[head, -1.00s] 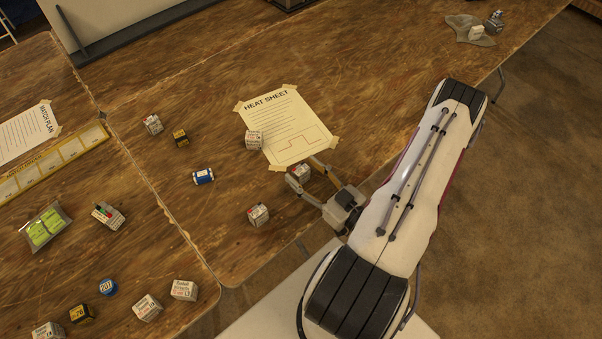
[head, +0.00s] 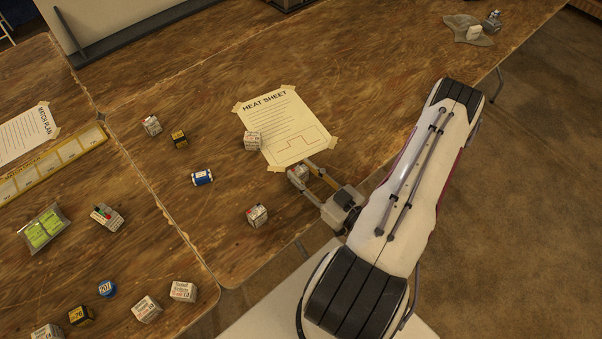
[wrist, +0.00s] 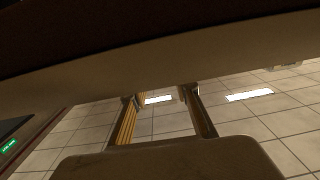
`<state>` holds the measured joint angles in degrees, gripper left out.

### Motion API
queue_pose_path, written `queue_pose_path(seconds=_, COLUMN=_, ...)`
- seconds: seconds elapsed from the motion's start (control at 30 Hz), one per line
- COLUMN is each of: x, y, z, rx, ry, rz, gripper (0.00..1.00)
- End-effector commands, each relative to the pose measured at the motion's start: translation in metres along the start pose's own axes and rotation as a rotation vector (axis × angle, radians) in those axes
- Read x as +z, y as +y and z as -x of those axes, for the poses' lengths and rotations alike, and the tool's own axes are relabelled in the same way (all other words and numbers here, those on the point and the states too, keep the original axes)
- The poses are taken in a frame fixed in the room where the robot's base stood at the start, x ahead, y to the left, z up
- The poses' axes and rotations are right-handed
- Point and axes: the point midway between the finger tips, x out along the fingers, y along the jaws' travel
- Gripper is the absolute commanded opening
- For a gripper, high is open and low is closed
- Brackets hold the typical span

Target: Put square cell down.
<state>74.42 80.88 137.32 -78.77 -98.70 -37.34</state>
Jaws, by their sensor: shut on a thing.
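My gripper (head: 299,170) is at the near edge of the table, just below the heat sheet (head: 284,128). Its fingers are shut on a small whitish square cell (head: 298,174) with a reddish mark. I cannot tell whether the cell touches the table. In the wrist view my two fingers (wrist: 160,98) point away from the camera; the cell cannot be made out there. Similar whitish square cells lie close by: one on the sheet's left edge (head: 252,141), one near the table edge (head: 257,215) and one further left (head: 152,125).
A blue-and-white cylinder (head: 203,177) and a dark yellow-labelled block (head: 180,139) lie to the left. Several more blocks and a green-filled packet (head: 43,229) are on the left table. Wood between the cylinder and my gripper is clear. A grey cloth (head: 468,32) lies far right.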

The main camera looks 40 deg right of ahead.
Motion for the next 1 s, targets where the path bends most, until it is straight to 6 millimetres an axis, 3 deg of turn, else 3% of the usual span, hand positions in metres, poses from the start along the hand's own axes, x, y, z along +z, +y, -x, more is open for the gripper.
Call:
queue_pose_path(seconds=0.37, x=-0.008, y=0.000, z=0.000, rx=0.000, ry=0.001, rz=0.001, gripper=0.02)
queue_pose_path(seconds=0.77, x=-0.037, y=0.000, z=0.000, rx=0.000, ry=0.001, rz=0.001, gripper=0.02)
queue_pose_path(seconds=1.0, x=-0.035, y=0.001, z=0.017, rx=0.004, ry=-0.001, rz=-0.002, gripper=0.02)
